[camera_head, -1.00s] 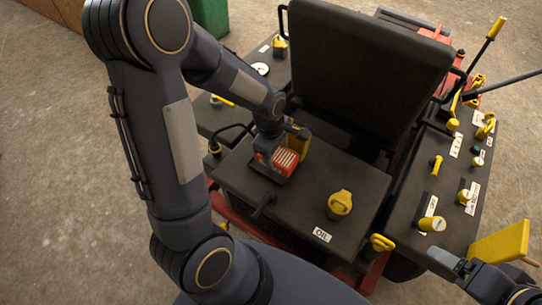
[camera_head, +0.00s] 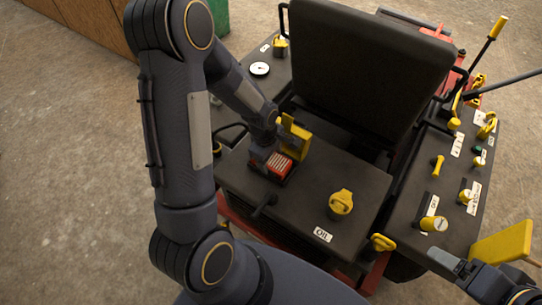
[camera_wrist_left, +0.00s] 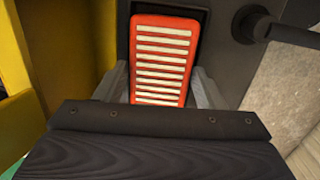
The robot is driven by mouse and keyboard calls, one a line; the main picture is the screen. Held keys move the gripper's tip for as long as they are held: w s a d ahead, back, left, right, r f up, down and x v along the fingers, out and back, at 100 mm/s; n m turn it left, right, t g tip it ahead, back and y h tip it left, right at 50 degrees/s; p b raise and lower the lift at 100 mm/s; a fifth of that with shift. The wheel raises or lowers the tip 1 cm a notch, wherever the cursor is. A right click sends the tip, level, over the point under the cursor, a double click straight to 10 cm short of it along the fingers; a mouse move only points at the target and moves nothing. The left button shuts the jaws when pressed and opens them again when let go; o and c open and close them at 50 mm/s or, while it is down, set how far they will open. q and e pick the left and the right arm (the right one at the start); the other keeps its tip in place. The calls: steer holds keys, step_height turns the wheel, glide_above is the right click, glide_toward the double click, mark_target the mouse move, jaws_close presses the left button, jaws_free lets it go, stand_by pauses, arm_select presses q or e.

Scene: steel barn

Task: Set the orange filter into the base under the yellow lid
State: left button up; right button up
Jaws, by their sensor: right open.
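The orange filter (camera_head: 279,165), a block with pale ribs, sits at the dark base (camera_head: 291,177) on the black console top. In the left wrist view the filter (camera_wrist_left: 162,57) lies between the two fingers of my left gripper (camera_wrist_left: 160,92), which appear to touch its sides. Dark walls surround its far end; how deep it sits cannot be told. The yellow lid (camera_head: 294,138) stands raised behind the filter, and it shows at the left of the left wrist view (camera_wrist_left: 82,50). My right gripper (camera_head: 456,264) is open and empty at the lower right.
A yellow oil cap (camera_head: 341,202) with an OIL label stands on the same top. A small black lever (camera_head: 264,204) is at its front edge. The black seat back (camera_head: 365,65) rises behind. The right console (camera_head: 445,185) carries several yellow knobs.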

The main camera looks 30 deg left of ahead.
arm_select(q)
steer(key=o, duration=0.3)
steer(key=shift+r, duration=0.15)
steer(key=shift+w+a+r, duration=0.1)
steer(key=shift+w+r, duration=0.05)
steer(key=shift+r, duration=0.45)
step_height(320, 180, up, 11)
steer(key=s+p, duration=0.1)
steer(key=s, duration=0.1)
steer(key=s+d+r+m+t+h, duration=0.1)
steer(key=s+r+m, duration=0.2)
steer(key=s+m, duration=0.2)
steer(key=s+d+r+m+t, duration=0.2)
steer(key=s+r+m, duration=0.2)
steer(key=s+m, duration=0.1)
steer(key=s+d+r+m+t+h, duration=0.1)
steer(key=s+r+m, duration=0.3)
steer(key=s+m, duration=0.1)
steer(key=shift+s+d+r+m+h, duration=0.2)
steer(key=shift+m+h, duration=0.1)
steer(key=shift+m, duration=0.1)
